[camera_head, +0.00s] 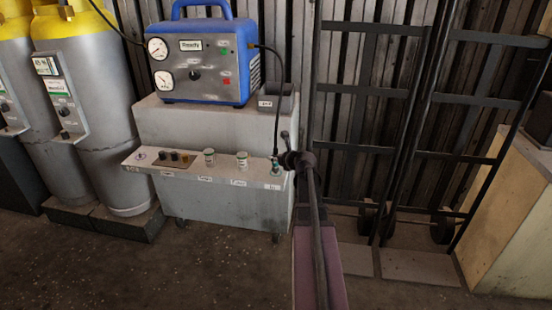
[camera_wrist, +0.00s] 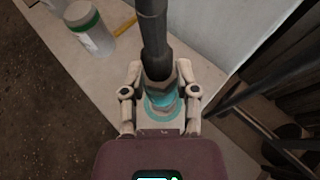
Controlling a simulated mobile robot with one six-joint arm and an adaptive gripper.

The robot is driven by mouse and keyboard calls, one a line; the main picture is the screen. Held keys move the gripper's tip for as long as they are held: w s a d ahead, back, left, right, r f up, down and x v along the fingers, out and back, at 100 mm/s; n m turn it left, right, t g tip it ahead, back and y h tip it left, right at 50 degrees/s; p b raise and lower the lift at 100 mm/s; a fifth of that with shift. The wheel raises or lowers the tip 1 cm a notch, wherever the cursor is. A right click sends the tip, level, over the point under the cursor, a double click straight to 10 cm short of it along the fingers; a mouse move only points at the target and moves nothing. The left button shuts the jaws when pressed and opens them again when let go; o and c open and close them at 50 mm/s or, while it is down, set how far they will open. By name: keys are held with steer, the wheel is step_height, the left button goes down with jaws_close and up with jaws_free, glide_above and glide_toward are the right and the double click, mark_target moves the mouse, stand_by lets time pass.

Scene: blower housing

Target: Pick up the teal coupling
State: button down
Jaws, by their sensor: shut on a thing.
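The teal coupling (camera_wrist: 162,100) sits at the end of a black hose (camera_wrist: 153,35), in the middle of the wrist view. My gripper (camera_wrist: 160,78) has a finger on each side of it and is shut on it. In the head view my gripper (camera_head: 284,160) is at the right end of the grey cart's front shelf, and a small teal part of the coupling (camera_head: 276,170) shows just below it. Whether the coupling's lower end touches the shelf is hidden.
The shelf (camera_head: 142,160) of the grey cart carries two white canisters with green bands (camera_head: 242,160) and a few small knobs. A blue machine (camera_head: 205,60) with gauges stands on the cart. A black hand truck (camera_head: 400,120) leans at the right. Yellow-topped cylinders (camera_head: 90,100) stand left.

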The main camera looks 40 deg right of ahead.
steer(key=shift+r+p, duration=0.7)
steer(key=shift+r, duration=0.25)
steer(key=s+d+r+p, duration=0.1)
steer(key=s+d, duration=0.2)
steer(key=s, duration=1.2)
steer(key=shift+s+r+p, duration=0.4)
step_height(320, 180, up, 32)
steer(key=p, duration=3.1)
steer(key=shift+f+p, duration=0.2)
steer(key=shift+p, duration=0.1)
